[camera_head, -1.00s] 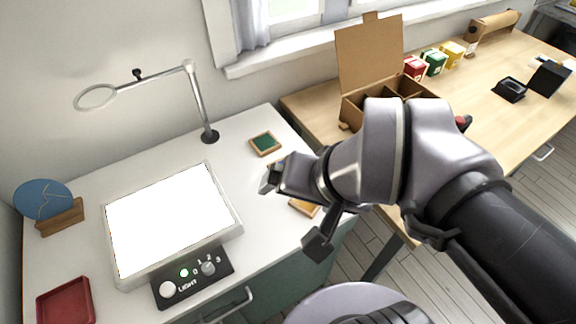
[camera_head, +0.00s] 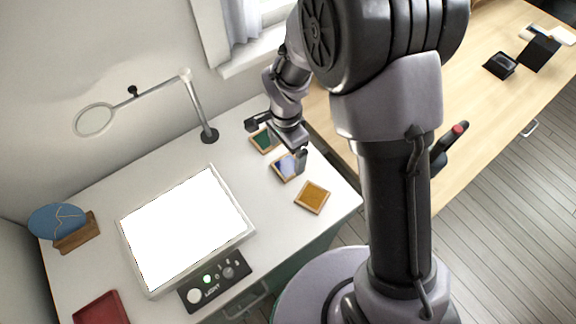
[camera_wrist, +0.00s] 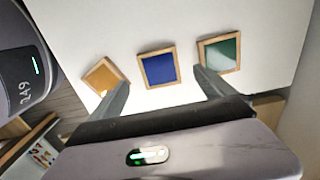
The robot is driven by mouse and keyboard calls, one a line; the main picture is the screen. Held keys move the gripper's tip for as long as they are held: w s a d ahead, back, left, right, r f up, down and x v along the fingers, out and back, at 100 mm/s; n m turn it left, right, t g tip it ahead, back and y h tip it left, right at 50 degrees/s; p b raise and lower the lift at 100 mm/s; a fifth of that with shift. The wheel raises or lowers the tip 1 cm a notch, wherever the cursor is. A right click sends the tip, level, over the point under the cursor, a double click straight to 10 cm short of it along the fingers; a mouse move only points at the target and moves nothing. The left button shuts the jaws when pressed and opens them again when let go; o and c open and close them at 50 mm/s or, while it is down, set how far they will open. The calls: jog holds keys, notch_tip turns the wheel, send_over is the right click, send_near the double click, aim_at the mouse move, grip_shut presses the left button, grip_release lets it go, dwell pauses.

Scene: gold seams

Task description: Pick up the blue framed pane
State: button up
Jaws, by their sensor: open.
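The blue framed pane (camera_head: 284,167) lies flat on the white desk, between a green framed pane (camera_head: 264,140) and an amber framed pane (camera_head: 312,197). My gripper (camera_head: 277,140) hangs above the row and partly covers the blue pane in the head view. In the wrist view the blue pane (camera_wrist: 158,69) shows whole in its wooden frame, ahead of and between the open fingers (camera_wrist: 160,82). The amber pane (camera_wrist: 103,76) is to its left and the green pane (camera_wrist: 219,53) to its right. Nothing is held.
A lit light panel (camera_head: 186,228) with a control box (camera_head: 215,281) fills the desk's middle. A magnifier arm (camera_head: 209,134) stands behind. A blue disc on a wooden stand (camera_head: 76,232) and a red tray (camera_head: 101,309) are at left. A wooden table (camera_head: 480,110) is at right.

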aim_at(288, 166)
notch_tip(288, 166, down, 6)
jog(key=b, duration=0.3)
jog(key=shift+d, duration=0.15)
jog(key=shift+r, duration=0.15)
jog(key=c, duration=1.5)
jog(key=shift+c, duration=0.2)
